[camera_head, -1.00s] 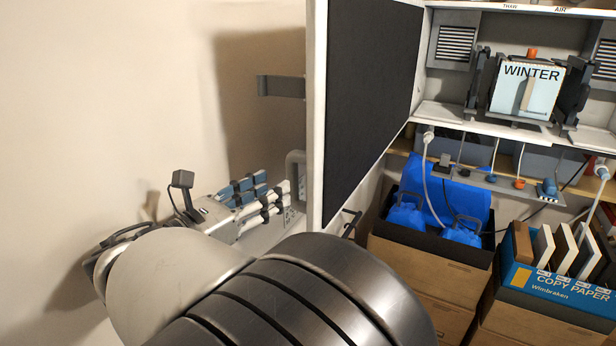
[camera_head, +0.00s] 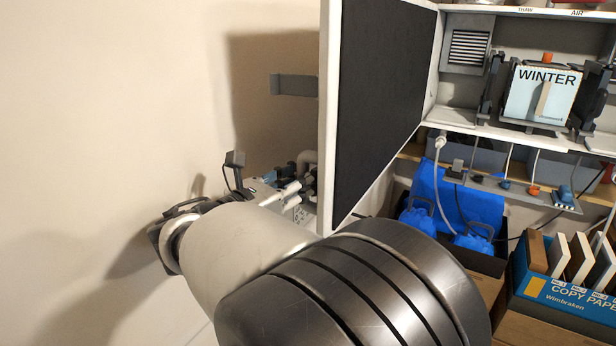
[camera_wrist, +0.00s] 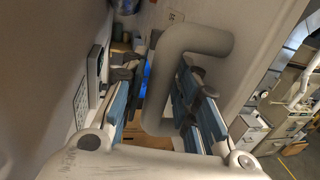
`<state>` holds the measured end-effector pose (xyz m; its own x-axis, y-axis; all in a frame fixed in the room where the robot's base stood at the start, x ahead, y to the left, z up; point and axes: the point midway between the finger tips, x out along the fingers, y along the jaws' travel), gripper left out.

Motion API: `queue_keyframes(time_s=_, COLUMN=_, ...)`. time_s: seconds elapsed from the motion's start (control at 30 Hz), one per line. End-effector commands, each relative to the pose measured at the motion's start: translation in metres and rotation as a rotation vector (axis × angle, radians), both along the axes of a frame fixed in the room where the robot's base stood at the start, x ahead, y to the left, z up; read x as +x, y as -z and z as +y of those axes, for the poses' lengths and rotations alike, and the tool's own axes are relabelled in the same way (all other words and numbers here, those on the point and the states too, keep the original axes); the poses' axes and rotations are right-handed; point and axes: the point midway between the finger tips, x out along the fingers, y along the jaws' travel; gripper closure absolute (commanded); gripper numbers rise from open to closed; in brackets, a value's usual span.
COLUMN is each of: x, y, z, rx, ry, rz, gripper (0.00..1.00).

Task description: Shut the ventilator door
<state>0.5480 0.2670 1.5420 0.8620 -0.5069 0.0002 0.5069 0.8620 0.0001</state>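The ventilator door (camera_head: 382,105) stands open in the head view, with a white edge and a black inner panel. Its grey bar handle (camera_head: 309,157) is on the outer face and partly hidden by my gripper (camera_head: 300,186). In the wrist view the bent handle (camera_wrist: 195,40) runs between the fingers of my gripper (camera_wrist: 160,70). The fingers are apart, one on each side of the handle, with a gap on the left; the right finger looks closer. I cannot tell whether it touches.
The open cabinet (camera_head: 480,127) holds a WINTER panel (camera_head: 541,92). Below are blue jugs (camera_head: 473,240) in a box and a copy paper box (camera_head: 560,300). A grey bracket (camera_head: 294,85) shows left of the door edge. A bare wall (camera_head: 110,100) lies left.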

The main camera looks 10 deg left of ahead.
Motion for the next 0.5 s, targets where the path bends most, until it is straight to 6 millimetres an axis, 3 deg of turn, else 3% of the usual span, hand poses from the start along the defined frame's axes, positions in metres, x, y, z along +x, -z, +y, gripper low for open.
queue_keyframes(time_s=0.37, x=-0.0002, y=0.0002, z=0.0001, rx=0.000, ry=0.000, rz=0.000, gripper=1.00)
queue_keyframes(time_s=0.5, x=-0.0002, y=0.0001, z=0.0001, rx=0.000, ry=0.000, rz=0.000, gripper=1.00)
